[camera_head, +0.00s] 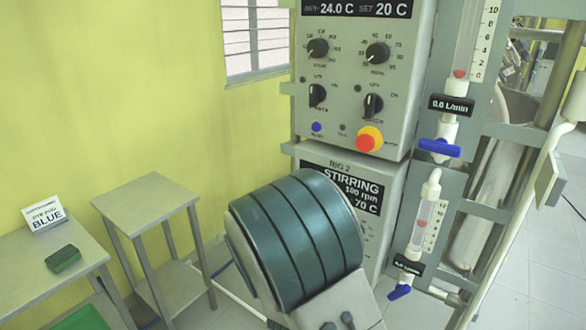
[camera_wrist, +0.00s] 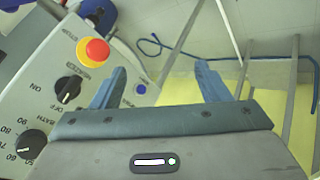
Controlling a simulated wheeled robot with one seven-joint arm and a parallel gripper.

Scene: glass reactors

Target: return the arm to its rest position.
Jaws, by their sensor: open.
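My gripper (camera_wrist: 160,88) shows in the wrist view with its two blue-grey fingers spread apart and nothing between them. It is beside the control panel (camera_wrist: 60,85), whose red emergency button (camera_wrist: 97,50) and black knobs lie to the left of the fingers. In the head view my arm (camera_head: 295,240) is bent in front of the lower stirring unit, and its rounded dark teal link hides part of that unit. The gripper's fingers cannot be seen in the head view.
The control panel (camera_head: 352,75) stands behind my arm, with flowmeters and blue valves (camera_head: 440,147) to its right. A blue hose (camera_wrist: 150,45) lies on the floor.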

